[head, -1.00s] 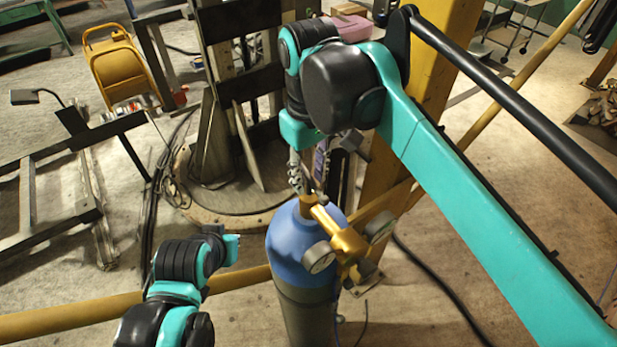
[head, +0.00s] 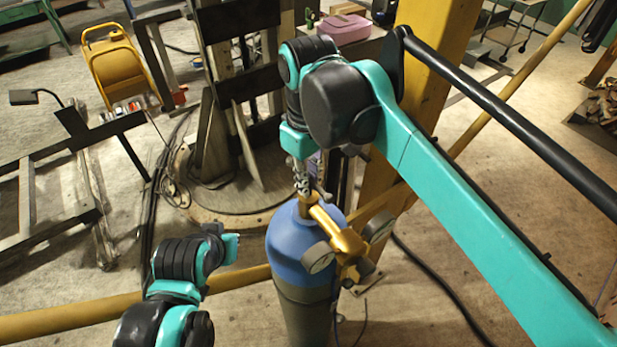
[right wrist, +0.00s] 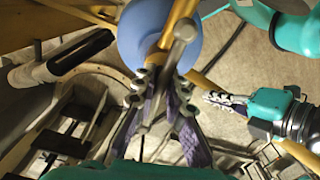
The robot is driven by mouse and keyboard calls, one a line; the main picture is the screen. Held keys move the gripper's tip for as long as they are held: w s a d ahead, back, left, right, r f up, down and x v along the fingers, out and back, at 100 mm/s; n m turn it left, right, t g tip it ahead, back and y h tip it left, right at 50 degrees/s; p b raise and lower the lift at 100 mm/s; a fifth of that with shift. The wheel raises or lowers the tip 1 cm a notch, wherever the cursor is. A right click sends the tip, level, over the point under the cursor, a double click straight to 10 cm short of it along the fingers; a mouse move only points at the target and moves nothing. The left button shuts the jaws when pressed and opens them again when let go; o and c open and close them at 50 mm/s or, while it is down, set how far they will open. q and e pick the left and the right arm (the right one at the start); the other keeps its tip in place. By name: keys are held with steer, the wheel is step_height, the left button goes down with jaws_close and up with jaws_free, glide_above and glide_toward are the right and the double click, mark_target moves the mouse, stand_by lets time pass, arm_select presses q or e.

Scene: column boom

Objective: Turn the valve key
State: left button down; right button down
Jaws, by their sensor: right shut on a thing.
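The valve key is a grey metal bar with a rounded end (right wrist: 184,32) in the right wrist view, at the brass valve on top of a blue-shouldered gas cylinder (head: 292,245). My right gripper (head: 307,188) is directly above the cylinder's neck in the head view. In the right wrist view its fingers (right wrist: 164,84) close around the key, which lies between them; the key's seat on the valve is partly hidden. My left gripper (head: 232,246) is left of the cylinder, apart from it; its fingers (right wrist: 222,98) show small in the right wrist view, too small to judge.
A brass regulator (head: 343,238) with round gauges (head: 318,257) sticks out from the cylinder's neck. A yellow column (head: 437,60) stands close behind, and a yellow pipe (head: 75,318) runs low across the floor. A yellow cable reel (head: 118,70) stands back left.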

steer(key=c, duration=1.6)
jaws_free()
steer(key=shift+o, duration=0.2)
step_height(320, 180, up, 12)
